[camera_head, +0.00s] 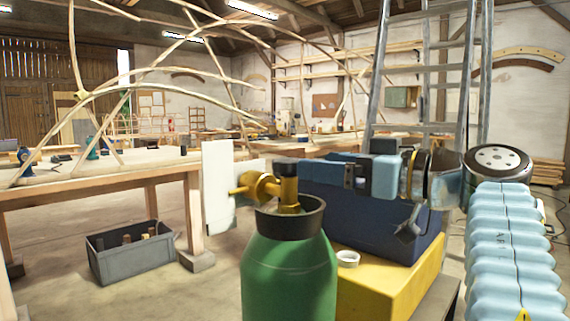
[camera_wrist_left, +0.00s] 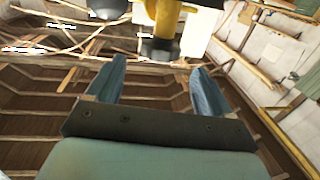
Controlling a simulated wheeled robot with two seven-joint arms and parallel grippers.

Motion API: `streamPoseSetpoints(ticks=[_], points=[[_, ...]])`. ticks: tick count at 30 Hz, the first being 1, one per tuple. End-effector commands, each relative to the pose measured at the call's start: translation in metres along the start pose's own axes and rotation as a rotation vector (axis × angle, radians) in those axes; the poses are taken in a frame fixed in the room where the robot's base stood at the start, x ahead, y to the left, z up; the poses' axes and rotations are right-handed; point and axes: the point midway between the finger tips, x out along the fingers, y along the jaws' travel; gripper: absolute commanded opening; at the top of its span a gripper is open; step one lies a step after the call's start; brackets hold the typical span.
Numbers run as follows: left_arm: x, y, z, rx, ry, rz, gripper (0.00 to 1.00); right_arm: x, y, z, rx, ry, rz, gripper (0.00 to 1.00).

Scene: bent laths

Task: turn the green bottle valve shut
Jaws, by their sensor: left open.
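The green bottle (camera_head: 289,275) stands upright at the bottom middle of the head view, with a black collar around its neck. Its brass valve (camera_head: 288,190) rises from the collar, with a brass outlet pointing left and a dark knob (camera_head: 286,168) on top. My left gripper (camera_head: 312,165) lies level just right of the knob, fingers pointing left at it. In the left wrist view the blue fingers (camera_wrist_left: 158,68) are open, and the dark knob (camera_wrist_left: 160,48) shows between their tips, with the brass body above it. Whether they touch it I cannot tell. My right gripper is not in view.
A dark blue box (camera_head: 345,205) on a yellow block (camera_head: 390,290) stands right behind the bottle and below my gripper. A small white ring (camera_head: 348,258) lies on the yellow. A wooden workbench (camera_head: 100,182) and a grey crate (camera_head: 132,258) are at left; a ladder (camera_head: 428,80) stands behind.

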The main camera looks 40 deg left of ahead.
Motion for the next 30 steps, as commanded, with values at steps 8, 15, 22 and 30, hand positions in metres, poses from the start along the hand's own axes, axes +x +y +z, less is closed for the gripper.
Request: streamPoseSetpoints(ticks=[8, 15, 22, 30], points=[[0.057, 0.0, 0.0, 0.0, -0.002, 0.0, 0.81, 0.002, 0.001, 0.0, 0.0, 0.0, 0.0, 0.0], [0.074, 0.0, 0.0, 0.001, 0.001, 0.0, 0.81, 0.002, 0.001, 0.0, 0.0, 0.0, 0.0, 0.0], [0.075, 0.0, 0.0, 0.0, 0.002, 0.0, 0.81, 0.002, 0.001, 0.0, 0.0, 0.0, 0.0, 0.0], [0.075, 0.0, 0.0, 0.0, 0.001, 0.001, 0.43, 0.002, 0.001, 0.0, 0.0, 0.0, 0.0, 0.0]])
